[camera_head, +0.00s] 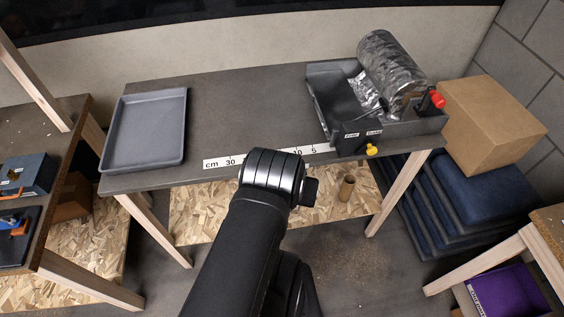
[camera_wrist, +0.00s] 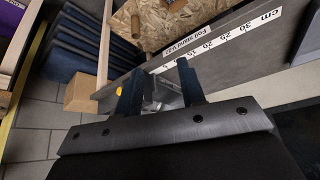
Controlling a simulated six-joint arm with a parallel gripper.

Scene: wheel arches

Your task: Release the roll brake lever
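A silver foil roll (camera_head: 390,65) lies in a dark grey stand (camera_head: 400,130) on the table's right end. A yellow knob (camera_head: 371,150) sits at the stand's lower front, beside small white labels that seem to read "Free" and "Brake", the latter nearer the knob. A yellow spot, likely that knob, shows in the wrist view (camera_wrist: 119,90) beside my left finger. A red knob (camera_head: 437,99) is at the roll's right end. My gripper (camera_wrist: 157,80) is open, its two dark fingers apart with no object clearly held. Its fingers are hidden in the head view.
A grey tray (camera_head: 146,130) lies on the table's left. A white centimetre scale (camera_head: 222,162) runs along the front edge, partly behind my arm. A cardboard box (camera_head: 490,120) rests on dark blue stacked pads (camera_head: 470,190) at right. A brown cylinder (camera_head: 347,188) stands on the lower shelf.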

